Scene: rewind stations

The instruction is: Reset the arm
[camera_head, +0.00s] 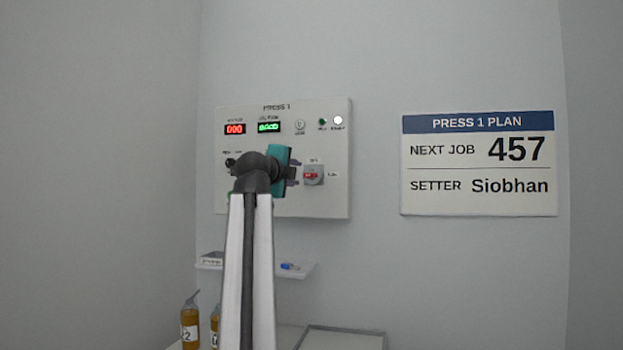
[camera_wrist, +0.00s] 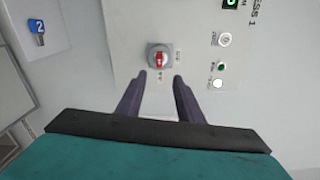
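My arm reaches up from the bottom of the head view toward a white control panel (camera_head: 335,120) labelled PRESS 1. My gripper (camera_head: 292,172) is in front of the panel's lower middle. In the wrist view my gripper (camera_wrist: 162,75) is open, its two dark fingers apart with nothing between them. A red rotary switch (camera_head: 313,175) on a grey plate is right of my gripper; in the wrist view the switch (camera_wrist: 158,58) lies just beyond the fingertips, apart from them. My arm hides part of the panel's lower left.
The panel has a red display (camera_head: 235,129) and a green display (camera_head: 269,127). A shelf (camera_head: 300,272) below holds a blue-tagged item (camera_head: 289,266). Amber bottles (camera_head: 190,320) stand lower left. A PRESS 1 PLAN sign (camera_head: 478,163) reads 457 and Siobhan. The wall between is bare.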

